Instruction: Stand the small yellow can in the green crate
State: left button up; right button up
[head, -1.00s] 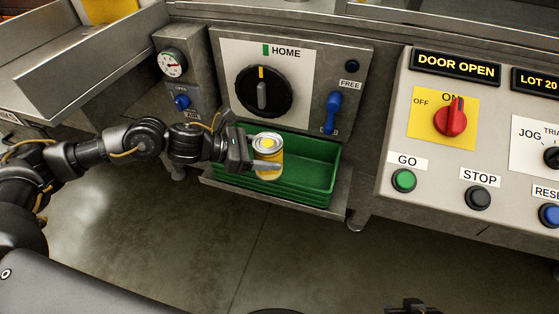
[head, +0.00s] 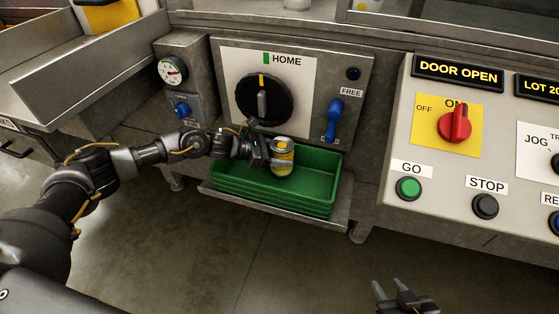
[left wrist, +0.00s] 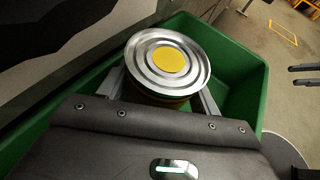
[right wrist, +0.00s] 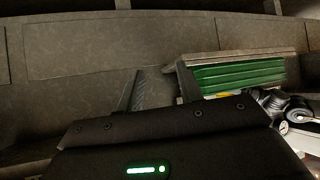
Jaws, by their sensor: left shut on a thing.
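The small yellow can (head: 283,160) is in my left gripper (head: 272,162), which is shut on it. In the left wrist view the can's silver lid with a yellow centre (left wrist: 168,62) shows between the two fingers. The can is roughly upright, over the back part of the green crate (head: 300,190). Its lower end is hard to see, so I cannot tell whether it touches the crate floor. My right gripper (head: 398,290) is open and empty, low at the front; its spread fingers also show in the right wrist view (right wrist: 160,88).
The crate stands on a metal shelf (head: 320,222) below a panel with a black HOME dial (head: 264,99) and a blue FREE lever (head: 334,120). A button console (head: 450,165) is at the right. The floor in front is clear.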

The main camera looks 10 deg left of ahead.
pick_arm(q)
notch_tip(320, 180, down, 2)
jog(key=shift+f, duration=0.25)
jog(key=shift+s, duration=0.1)
pick_arm(e)
jog(key=shift+w+a+r+t+y, duration=0.3)
jog(key=shift+w+a+r, duration=0.05)
pick_arm(q)
jog(key=shift+f+b, duration=0.2)
jog(key=shift+b, duration=0.1)
pick_arm(e)
jog(key=shift+w+a+r+t, duration=0.2)
jog(key=shift+a+r+t, duration=0.1)
jog(key=shift+a, duration=0.1)
pick_arm(q)
jog(key=o, duration=0.8)
jog(key=shift+c, duration=0.2)
pick_arm(e)
jog(key=shift+w+r, duration=0.1)
jog(key=shift+r, duration=0.05)
